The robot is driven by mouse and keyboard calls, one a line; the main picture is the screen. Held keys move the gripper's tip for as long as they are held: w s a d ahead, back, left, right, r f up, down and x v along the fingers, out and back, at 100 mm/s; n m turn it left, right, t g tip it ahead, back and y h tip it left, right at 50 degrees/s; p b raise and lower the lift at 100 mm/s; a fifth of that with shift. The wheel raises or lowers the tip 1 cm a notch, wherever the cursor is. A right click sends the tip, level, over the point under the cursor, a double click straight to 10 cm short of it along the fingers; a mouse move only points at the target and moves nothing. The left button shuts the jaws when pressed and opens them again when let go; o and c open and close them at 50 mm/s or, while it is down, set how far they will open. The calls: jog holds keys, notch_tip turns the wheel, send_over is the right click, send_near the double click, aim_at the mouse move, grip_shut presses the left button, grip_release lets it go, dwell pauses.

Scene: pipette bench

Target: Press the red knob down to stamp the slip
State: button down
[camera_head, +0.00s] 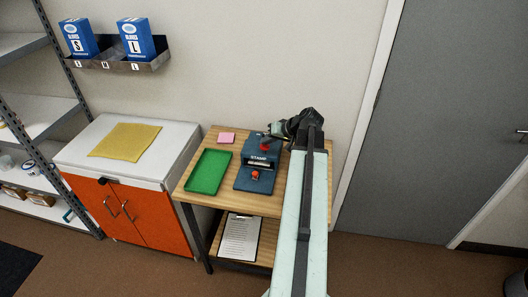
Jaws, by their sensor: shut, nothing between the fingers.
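The dark blue stamp machine (258,164) stands on the wooden table (190,185), with a white "STAMP" label on its front. A red knob (265,146) shows at its top, and a second red knob or button (255,174) sits on its low front part. My gripper (268,134) is shut and empty at the back of the machine, close to the upper red knob. I cannot tell whether it touches the knob. A small pale patch, possibly the slip (258,163), shows in the machine's front; its details are too small to tell.
A green tray (208,172) and a pink note pad (227,137) lie left of the machine. A clipboard (240,236) lies on the lower shelf. An orange cabinet (150,220) with a yellow cloth (127,141) stands left. My arm covers the table's right side.

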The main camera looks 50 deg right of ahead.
aim_at(267, 146)
jog(key=shift+f+b, duration=0.95)
jog(key=shift+f, duration=0.05)
dwell(0.7)
jog(key=shift+r, duration=0.15)
jog(key=shift+r+p, duration=1.85)
jog(key=shift+p, duration=0.15)
jog(key=shift+r, duration=0.1)
notch_tip(267, 146, up, 6)
jog(key=p, duration=0.6)
